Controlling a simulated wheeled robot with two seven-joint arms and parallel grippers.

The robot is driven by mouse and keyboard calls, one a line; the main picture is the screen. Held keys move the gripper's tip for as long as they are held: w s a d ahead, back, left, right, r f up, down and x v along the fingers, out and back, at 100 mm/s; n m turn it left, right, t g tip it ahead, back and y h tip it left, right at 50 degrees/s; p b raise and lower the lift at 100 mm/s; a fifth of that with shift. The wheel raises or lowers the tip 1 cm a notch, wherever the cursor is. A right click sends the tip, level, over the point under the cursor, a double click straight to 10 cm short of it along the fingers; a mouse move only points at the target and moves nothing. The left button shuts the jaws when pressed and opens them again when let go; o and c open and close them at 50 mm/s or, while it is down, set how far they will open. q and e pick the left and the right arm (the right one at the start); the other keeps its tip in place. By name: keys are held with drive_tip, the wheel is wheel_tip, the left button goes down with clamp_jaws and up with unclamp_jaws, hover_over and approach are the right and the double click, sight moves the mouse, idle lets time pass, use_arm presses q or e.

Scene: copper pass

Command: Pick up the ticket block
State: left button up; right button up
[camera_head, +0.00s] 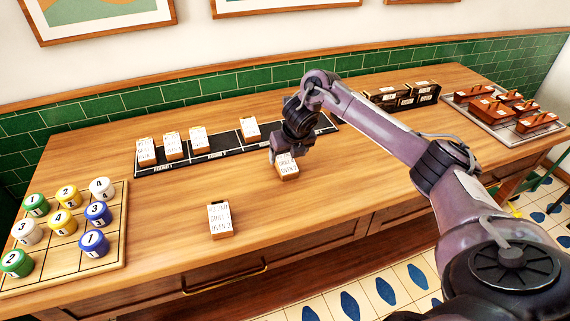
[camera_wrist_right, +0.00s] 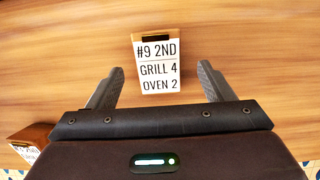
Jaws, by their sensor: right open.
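A ticket block (camera_head: 288,171), wood with a white printed card, stands on the counter right under my right gripper (camera_head: 287,151), which hides its upper part. In the right wrist view this block (camera_wrist_right: 158,65) reads "#9 2ND GRILL 4 OVEN 2". There my right gripper (camera_wrist_right: 160,82) is open, with one finger on each side of the block's near part and a gap showing on both sides. A second ticket block (camera_head: 220,221) stands alone nearer the counter's front edge; it shows at the lower left of the wrist view (camera_wrist_right: 34,137). My left gripper is out of view.
A black rail (camera_head: 230,152) behind holds several similar ticket blocks. A board (camera_head: 118,228) with numbered pots is at left. Black boxes (camera_head: 402,97) and a tray (camera_head: 483,112) of brown handled boxes stand at right. The counter (camera_head: 255,262) is clear around the two loose blocks.

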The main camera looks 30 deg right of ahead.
sight(286, 161)
drive_tip(key=x, duration=0.2)
drive_tip(key=shift+w+a+f, duration=0.15)
drive_tip(key=shift+w+f, duration=0.05)
drive_tip(key=shift+f, duration=0.15)
drive_tip(key=shift+w+f, duration=0.15)
drive_tip(key=shift+f, duration=0.25)
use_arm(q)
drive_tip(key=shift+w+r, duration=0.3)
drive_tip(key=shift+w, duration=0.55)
use_arm(e)
drive_tip(key=shift+f, duration=0.2)
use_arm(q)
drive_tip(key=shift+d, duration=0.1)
use_arm(e)
drive_tip(key=c, duration=1.1)
